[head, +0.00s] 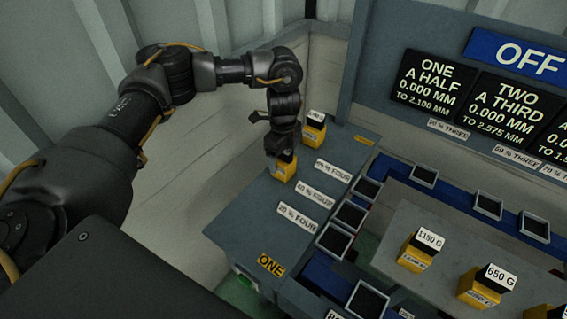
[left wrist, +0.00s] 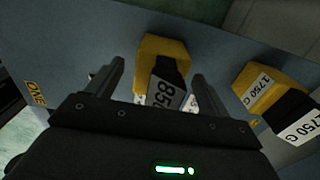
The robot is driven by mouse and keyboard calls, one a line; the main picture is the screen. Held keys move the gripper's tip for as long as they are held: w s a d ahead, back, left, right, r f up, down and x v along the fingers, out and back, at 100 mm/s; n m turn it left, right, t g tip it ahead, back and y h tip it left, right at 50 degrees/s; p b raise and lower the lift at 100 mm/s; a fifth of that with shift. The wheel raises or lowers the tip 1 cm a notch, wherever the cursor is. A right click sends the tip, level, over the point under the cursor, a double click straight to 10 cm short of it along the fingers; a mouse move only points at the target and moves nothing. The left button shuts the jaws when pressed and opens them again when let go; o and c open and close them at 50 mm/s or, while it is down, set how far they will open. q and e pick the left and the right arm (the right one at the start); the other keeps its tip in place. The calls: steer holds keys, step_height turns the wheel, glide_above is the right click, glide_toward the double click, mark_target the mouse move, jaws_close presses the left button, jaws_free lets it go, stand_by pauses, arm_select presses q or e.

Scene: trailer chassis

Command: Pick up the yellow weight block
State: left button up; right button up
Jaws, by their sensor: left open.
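A yellow weight block (head: 283,172) with a black part stands on the grey bench (head: 235,222), right under my left gripper (head: 281,152). My left gripper (left wrist: 158,82) is open, with one finger on either side of the block and gaps visible. The gripper hides the block's top in the head view. A second yellow block (head: 314,134) stands farther back; in the left wrist view it (left wrist: 268,90) reads 1750 G. My right gripper is out of view.
White label strips (head: 315,193) lie on the bench right of the block. Black square trays (head: 350,214) line its right side. Blocks marked 1150 G (head: 418,255) and 650 G (head: 487,288) stand on another grey surface. Black sign panels (head: 435,85) rise behind.

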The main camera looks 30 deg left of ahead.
arm_select(q)
steer(key=shift+d, duration=0.1)
steer(key=shift+c, duration=0.4)
steer(key=c, duration=1.6)
steer(key=shift+w+r, duration=0.1)
steer(key=shift+r, duration=0.1)
steer(key=shift+c, duration=0.2)
steer(key=shift+r, duration=0.6)
steer(key=s+d+r+b, duration=0.1)
steer(key=s+d+r, duration=0.1)
steer(key=s+r, duration=0.3)
steer(key=s+d+r+b, duration=0.2)
steer(key=s+r, duration=0.4)
steer(key=s, duration=0.2)
steer(key=shift+s+d+r, duration=0.2)
steer(key=shift+d+r, duration=0.05)
steer(key=shift+d, duration=0.1)
steer(key=w+n, duration=0.1)
steer(key=n, duration=0.4)
steer(key=w+r+n, duration=0.1)
steer(key=n, duration=0.4)
steer(key=w+r+n, duration=0.1)
steer(key=w+n, duration=0.1)
steer(key=n, duration=0.4)
steer(key=shift+d+r, duration=0.2)
steer(key=shift+d, duration=0.1)
